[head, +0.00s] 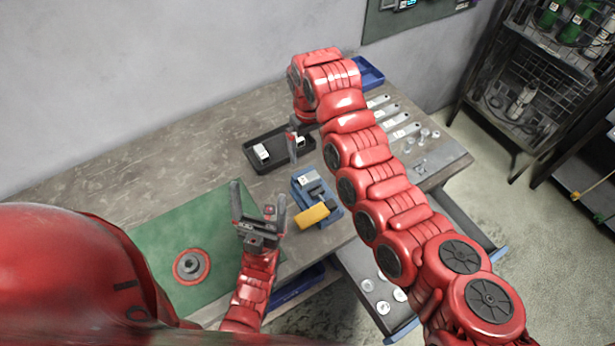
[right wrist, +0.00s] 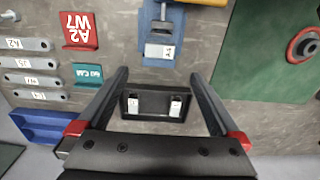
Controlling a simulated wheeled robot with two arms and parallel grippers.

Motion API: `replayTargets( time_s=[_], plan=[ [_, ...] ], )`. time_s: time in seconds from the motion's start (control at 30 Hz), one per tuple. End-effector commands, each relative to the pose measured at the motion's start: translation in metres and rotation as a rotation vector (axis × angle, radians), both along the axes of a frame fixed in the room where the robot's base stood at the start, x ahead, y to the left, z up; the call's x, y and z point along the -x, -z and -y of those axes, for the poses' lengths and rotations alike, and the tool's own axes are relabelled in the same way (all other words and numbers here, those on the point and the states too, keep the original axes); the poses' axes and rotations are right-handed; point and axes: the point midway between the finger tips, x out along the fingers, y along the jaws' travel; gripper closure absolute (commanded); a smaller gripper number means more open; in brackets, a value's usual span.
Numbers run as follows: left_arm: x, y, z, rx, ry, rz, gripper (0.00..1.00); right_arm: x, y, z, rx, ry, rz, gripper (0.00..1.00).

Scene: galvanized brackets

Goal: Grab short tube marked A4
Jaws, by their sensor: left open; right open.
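Two short pieces with white labels stand apart in a black tray (head: 255,170). One piece (head: 262,151) is on the tray's left in the head view; the other (head: 300,141) is partly behind my right gripper (head: 293,140). In the right wrist view they show as a left piece (right wrist: 132,105) and a right piece (right wrist: 176,106); I cannot read their labels. My right gripper (right wrist: 159,78) is open and empty, pointing over the tray area. A grey labelled block (right wrist: 160,51) sits at the blue vise (right wrist: 158,14). My left gripper (head: 259,203) is open and empty above the green mat.
The green mat (head: 150,240) bears a red-rimmed disc (head: 192,265). A yellow part (head: 313,215) is by the vise. Several marked flat brackets (right wrist: 30,63), a red sign (right wrist: 80,32), a teal sign (right wrist: 88,75) and a blue bin (right wrist: 40,125) lie around. The table's left part is bare.

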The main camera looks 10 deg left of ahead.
Motion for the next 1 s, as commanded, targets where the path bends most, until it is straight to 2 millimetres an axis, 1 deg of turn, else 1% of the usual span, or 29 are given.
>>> replayTargets(
  time_s=[0.03, 0.2, 0.3, 0.43, 0.57, 0.67, 0.73, 0.9, 1.0],
  plan=[
    [0.0, -0.001, 0.0, 0.0, 0.0, 0.0, 0.11, 0.003, 0.012, -0.001, 0.003, -0.001, -0.004, 0.0],
    [0.0, 0.008, 0.0, 0.0, 0.0, 0.0, 0.11, 0.002, 0.039, -0.001, 0.002, -0.002, 0.001, 0.0],
    [0.0, 0.021, 0.0, 0.0, 0.0, 0.0, 0.11, 0.001, 0.058, 0.0, 0.003, -0.001, 0.0, 0.0],
    [0.0, 0.031, 0.0, 0.0, 0.0, 0.0, 0.11, 0.0, 0.075, 0.0, 0.002, -0.001, 0.001, 0.0],
    [0.0, 0.034, 0.0, 0.0, 0.0, 0.0, 0.11, -0.001, 0.083, 0.0, 0.001, 0.001, 0.003, 0.0],
    [0.0, 0.029, 0.0, 0.0, 0.0, 0.0, 0.11, 0.0, 0.085, 0.0, 0.001, 0.0, 0.001, 0.0],
    [0.0, 0.02, 0.0, 0.0, 0.0, 0.0, 0.11, 0.001, 0.089, 0.0, 0.003, -0.001, -0.001, 0.0],
    [0.0, 0.002, 0.0, 0.0, 0.0, 0.0, 0.11, 0.0, 0.111, 0.0, 0.003, 0.0, -0.001, 0.0],
    [0.0, 0.0, 0.0, 0.0, 0.0, 0.0, 0.11, -0.001, 0.123, 0.0, 0.003, 0.0, 0.0, 0.0]
  ],
)
